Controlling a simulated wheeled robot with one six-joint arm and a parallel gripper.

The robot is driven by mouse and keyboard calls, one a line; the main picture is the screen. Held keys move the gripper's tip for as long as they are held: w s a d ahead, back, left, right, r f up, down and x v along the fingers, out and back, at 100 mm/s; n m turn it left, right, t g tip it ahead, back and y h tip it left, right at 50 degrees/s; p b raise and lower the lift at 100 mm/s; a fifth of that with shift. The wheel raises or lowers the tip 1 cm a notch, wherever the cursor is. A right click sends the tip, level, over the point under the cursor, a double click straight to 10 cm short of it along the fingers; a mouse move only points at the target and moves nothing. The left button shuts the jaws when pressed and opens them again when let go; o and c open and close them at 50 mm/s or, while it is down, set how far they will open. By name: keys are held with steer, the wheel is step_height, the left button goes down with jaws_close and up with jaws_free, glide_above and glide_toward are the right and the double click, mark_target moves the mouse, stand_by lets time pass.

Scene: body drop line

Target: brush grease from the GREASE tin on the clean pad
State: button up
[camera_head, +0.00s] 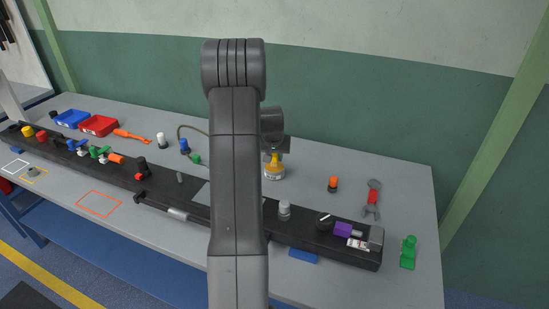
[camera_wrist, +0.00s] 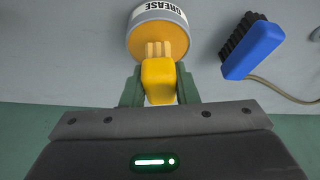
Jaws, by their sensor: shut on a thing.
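In the head view the tin (camera_head: 274,176) stands on the bench just right of my arm. My gripper (camera_wrist: 159,90) is shut on a yellow brush (camera_wrist: 158,82). The brush's pale bristles lie over the tin's open top, against the grease in the wrist view; how deep they reach I cannot tell. A flat grey plate (camera_head: 202,194) on the black rail is partly hidden by my arm; I cannot tell if it is the clean pad.
A blue brush with black bristles (camera_wrist: 252,46) lies close to the tin. The long black rail (camera_head: 320,245) with several fittings runs along the bench front. Red (camera_head: 98,125) and blue bins are far left.

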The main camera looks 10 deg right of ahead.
steer(key=shift+r+p, duration=1.15)
steer(key=shift+r, duration=1.65)
